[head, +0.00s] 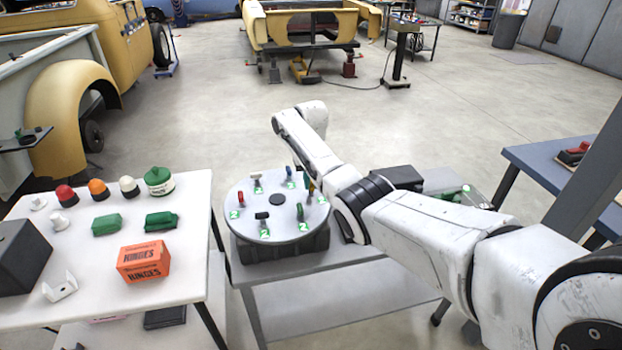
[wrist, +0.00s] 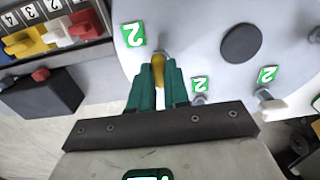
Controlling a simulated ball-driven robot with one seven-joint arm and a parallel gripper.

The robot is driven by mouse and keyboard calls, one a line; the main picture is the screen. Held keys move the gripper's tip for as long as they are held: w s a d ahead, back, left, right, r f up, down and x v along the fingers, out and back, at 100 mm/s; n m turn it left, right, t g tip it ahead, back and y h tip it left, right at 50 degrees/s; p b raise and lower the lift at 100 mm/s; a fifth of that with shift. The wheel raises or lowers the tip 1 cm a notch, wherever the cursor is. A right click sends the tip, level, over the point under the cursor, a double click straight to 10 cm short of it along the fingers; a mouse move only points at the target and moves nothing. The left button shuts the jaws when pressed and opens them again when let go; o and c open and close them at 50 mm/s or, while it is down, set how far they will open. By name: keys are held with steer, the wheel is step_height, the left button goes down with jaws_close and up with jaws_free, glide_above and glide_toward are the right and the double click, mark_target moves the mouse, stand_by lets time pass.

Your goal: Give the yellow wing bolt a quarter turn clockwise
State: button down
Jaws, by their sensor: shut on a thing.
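The yellow wing bolt (wrist: 158,70) stands on the light grey round plate (wrist: 190,45), beside a green label with a white 2 (wrist: 132,35). My gripper (wrist: 158,82) is shut on the bolt, with a teal finger on each side of its wing. The fingers hide part of the bolt. The plate (head: 258,182) also shows in the head view, on a dark base. There my arm covers the plate's right side, and I cannot make out the gripper clearly.
Other wing bolts stand on the plate, including a red one (head: 240,198) and a black one (head: 262,215). A dark round hub (wrist: 240,43) is at its middle. A black box with a red button (wrist: 40,75) lies left. A white table (head: 190,265) holds an orange hinges box (head: 144,262).

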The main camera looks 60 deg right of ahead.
steer(key=shift+r+m, duration=0.1)
steer(key=shift+m, duration=0.2)
steer(key=c, duration=1.1)
jaws_free()
step_height(320, 180, up, 11)
steer(key=b, duration=0.1)
steer(key=shift+f, duration=0.2)
